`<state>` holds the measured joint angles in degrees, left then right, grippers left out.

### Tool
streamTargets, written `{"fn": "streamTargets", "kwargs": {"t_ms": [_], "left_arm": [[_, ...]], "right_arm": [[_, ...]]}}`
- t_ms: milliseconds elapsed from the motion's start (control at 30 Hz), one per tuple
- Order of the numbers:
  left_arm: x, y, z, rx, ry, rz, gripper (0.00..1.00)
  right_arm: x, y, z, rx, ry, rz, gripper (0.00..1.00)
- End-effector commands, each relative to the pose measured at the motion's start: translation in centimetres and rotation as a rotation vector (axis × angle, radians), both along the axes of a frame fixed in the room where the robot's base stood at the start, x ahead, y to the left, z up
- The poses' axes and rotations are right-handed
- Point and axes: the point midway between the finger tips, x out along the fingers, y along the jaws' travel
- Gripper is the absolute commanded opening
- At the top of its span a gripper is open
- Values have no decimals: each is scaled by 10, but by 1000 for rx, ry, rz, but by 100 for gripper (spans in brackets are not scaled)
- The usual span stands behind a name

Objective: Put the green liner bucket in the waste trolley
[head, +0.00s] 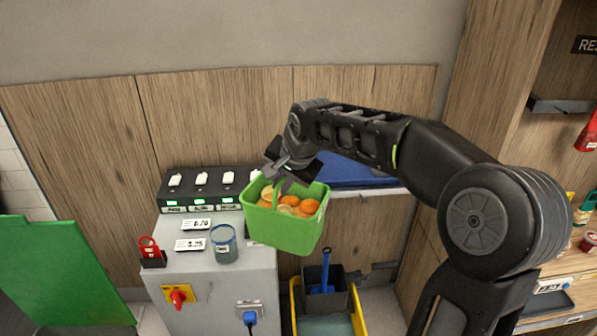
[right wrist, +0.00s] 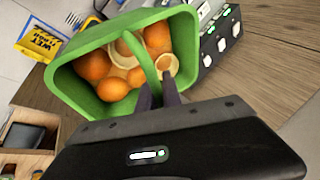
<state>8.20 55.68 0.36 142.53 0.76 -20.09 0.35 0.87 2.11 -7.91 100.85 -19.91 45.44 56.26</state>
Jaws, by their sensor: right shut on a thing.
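The green liner bucket (head: 285,230) hangs in the air from its handle, slightly tilted, with oranges and cut orange halves inside. My right gripper (head: 284,176) is shut on the bucket's handle. In the right wrist view the green bucket (right wrist: 186,48) shows from above, with the fingertips (right wrist: 160,90) at its handle. A yellow-framed trolley (head: 294,308) with a dark grey bin (head: 338,299) stands on the floor below, a little right of the bucket. Whether it is the waste trolley I cannot tell for sure. My left gripper is not in view.
A grey cabinet (head: 215,285) stands left of the bucket, carrying a glass cup (head: 224,243), price tags and a black switch panel (head: 175,194). A blue tray (head: 350,172) lies on a shelf behind my right arm. A green panel (head: 60,275) stands at the far left.

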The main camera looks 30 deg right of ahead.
Motion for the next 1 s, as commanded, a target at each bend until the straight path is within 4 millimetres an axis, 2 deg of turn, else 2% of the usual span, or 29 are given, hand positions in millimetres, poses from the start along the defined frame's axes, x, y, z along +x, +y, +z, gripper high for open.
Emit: {"fn": "streamTargets", "kwargs": {"t_ms": [300,500,700,1000], "left_arm": [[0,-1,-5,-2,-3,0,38],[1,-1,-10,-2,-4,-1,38],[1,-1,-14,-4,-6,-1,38],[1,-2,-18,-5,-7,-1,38]], "right_arm": [[14,64,-39,3,-1,565,0],[18,106,-66,1,-1,873,0],[16,136,-90,-1,-1,1051,0],[11,152,-110,-3,-4,1112,0]]}}
